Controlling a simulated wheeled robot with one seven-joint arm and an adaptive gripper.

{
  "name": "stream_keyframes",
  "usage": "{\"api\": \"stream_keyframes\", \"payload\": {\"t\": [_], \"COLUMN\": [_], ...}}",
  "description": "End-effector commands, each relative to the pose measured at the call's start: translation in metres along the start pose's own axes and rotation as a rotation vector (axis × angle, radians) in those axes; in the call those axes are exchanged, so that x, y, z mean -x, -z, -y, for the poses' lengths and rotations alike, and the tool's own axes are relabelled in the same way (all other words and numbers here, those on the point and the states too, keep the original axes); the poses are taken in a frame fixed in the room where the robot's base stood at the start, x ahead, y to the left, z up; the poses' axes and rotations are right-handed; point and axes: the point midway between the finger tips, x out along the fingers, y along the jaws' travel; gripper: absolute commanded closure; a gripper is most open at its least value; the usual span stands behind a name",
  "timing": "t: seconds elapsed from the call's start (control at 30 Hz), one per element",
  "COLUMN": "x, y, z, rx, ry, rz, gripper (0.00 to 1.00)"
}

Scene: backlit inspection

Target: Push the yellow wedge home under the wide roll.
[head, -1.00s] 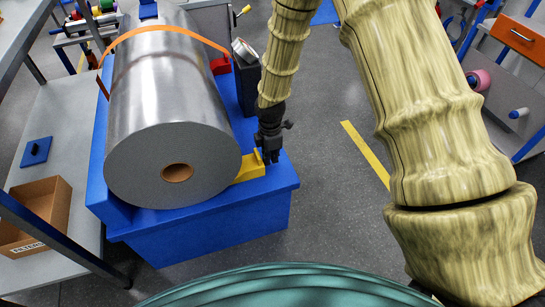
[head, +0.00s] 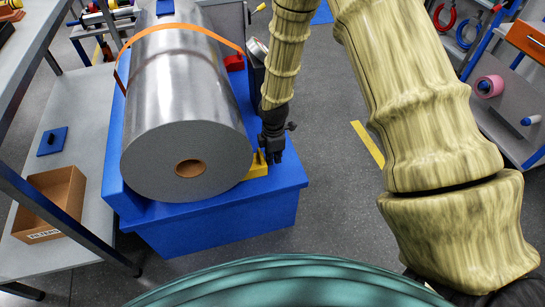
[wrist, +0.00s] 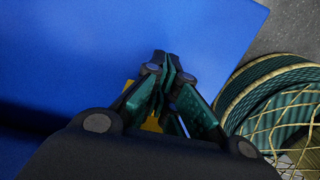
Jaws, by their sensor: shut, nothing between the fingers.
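The wide roll (head: 184,110) is a large silver cylinder with a grey end face and a brown core. It lies along a blue stand (head: 215,236). The yellow wedge (head: 258,169) sits on the stand at the roll's near right side, its thin part hidden beneath the roll's curve and its upright back facing my gripper. My gripper (head: 274,157) is shut and empty, pointing down at the wedge's right side, close against its back. In the wrist view the shut fingers (wrist: 165,65) hide most of the wedge; only yellow bits (wrist: 151,124) show. Contact is hard to confirm.
An orange strap (head: 180,28) arches over the roll. A red block (head: 234,63) sits on the stand farther back. A shelf with a cardboard box (head: 52,203) stands at left. Bare stand top lies right of my gripper, then open floor with a yellow line (head: 367,143).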

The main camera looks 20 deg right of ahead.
Motion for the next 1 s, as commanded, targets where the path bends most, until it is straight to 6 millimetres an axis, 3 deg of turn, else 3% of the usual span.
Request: {"api": "stream_keyframes", "payload": {"t": [0.33,0.8,1.0], "x": [0.006,0.078,0.096], "y": [-0.035,-0.034,-0.034], "z": [-0.002,-0.002,-0.002], "rx": [0.004,0.004,0.004], "ry": [-0.001,-0.001,-0.001], "rz": [-0.002,-0.001,-0.001], "gripper": [1.00,1.00,1.00]}}
